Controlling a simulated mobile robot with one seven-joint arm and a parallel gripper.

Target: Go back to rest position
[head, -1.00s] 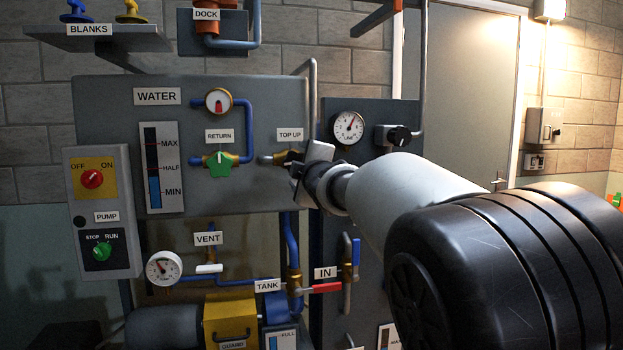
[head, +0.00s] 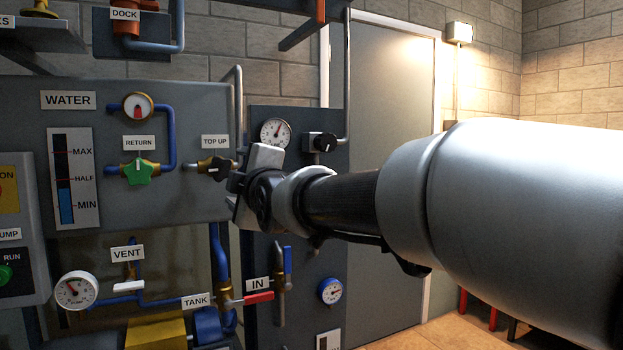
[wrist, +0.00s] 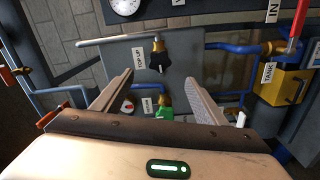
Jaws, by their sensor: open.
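My gripper (wrist: 160,95) is open and empty in the wrist view, its two fingers apart. The black TOP UP valve knob (wrist: 159,56) shows beyond and between the fingertips, apart from them. In the head view my gripper (head: 240,190) is seen from the side, just right of and below the TOP UP knob (head: 217,168). My arm reaches in from the right edge. The green RETURN valve handle (head: 138,171) is left of the knob. It also shows low between the fingers in the wrist view (wrist: 165,114).
The WATER panel carries a level gauge (head: 75,178), with blue up to around MIN. Below are the VENT handle (head: 129,286), a red lever (head: 258,297) by the IN label and a dial (head: 76,290). A grey door (head: 385,150) stands behind my arm.

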